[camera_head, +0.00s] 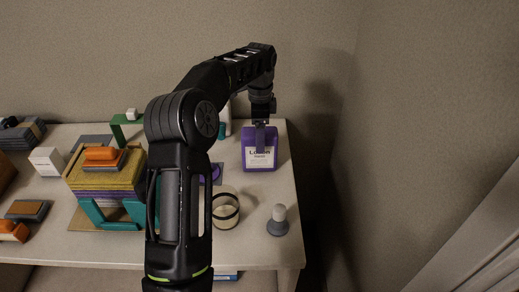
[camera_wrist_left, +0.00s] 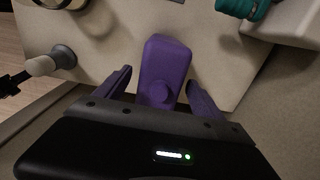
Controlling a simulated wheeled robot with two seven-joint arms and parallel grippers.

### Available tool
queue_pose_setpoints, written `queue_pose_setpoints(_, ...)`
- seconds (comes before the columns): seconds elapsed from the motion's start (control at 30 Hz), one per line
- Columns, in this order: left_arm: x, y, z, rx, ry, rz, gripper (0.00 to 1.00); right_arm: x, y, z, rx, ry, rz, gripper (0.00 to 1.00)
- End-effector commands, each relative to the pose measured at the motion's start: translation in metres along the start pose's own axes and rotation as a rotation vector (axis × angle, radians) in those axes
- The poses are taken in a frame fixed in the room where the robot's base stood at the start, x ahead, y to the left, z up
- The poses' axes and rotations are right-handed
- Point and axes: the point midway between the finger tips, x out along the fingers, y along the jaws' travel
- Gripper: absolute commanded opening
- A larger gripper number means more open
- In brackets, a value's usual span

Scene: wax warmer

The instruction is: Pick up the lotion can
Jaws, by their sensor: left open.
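The lotion can (camera_head: 249,160) is a purple container with a white label. It stands upright near the right edge of the table. In the left wrist view the purple can (camera_wrist_left: 166,62) lies between the two fingers of my left gripper (camera_wrist_left: 159,80). The fingers are open, one on each side, with a visible gap to the can on both sides. In the head view my left gripper (camera_head: 260,138) points down at the can from above, and a finger hides part of its upper front. My right gripper is not in view.
A grey knobbed piece (camera_head: 278,225) and a cream jar with a dark band (camera_head: 226,212) stand nearer the front of the table (camera_head: 255,250). My arm hides the table's middle. A wall rises behind.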

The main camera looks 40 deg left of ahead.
Motion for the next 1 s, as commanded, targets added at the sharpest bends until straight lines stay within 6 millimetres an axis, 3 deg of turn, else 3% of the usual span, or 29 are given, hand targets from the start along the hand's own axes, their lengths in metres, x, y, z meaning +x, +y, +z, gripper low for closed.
queue_pose_setpoints(0.17, 0.021, 0.002, 0.002, 0.001, -0.002, 0.006, 0.78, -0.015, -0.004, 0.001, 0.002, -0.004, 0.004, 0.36)
queue_pose_setpoints(0.37, 0.044, 0.001, 0.001, 0.000, -0.001, 0.001, 0.78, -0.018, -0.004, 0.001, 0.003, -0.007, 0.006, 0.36)
queue_pose_setpoints(0.97, 0.046, 0.001, 0.001, 0.000, 0.000, 0.001, 0.78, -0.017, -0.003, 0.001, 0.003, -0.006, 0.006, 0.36)
queue_pose_setpoints(1.0, 0.046, 0.001, 0.001, 0.000, 0.000, 0.001, 0.75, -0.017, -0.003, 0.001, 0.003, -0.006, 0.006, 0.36)
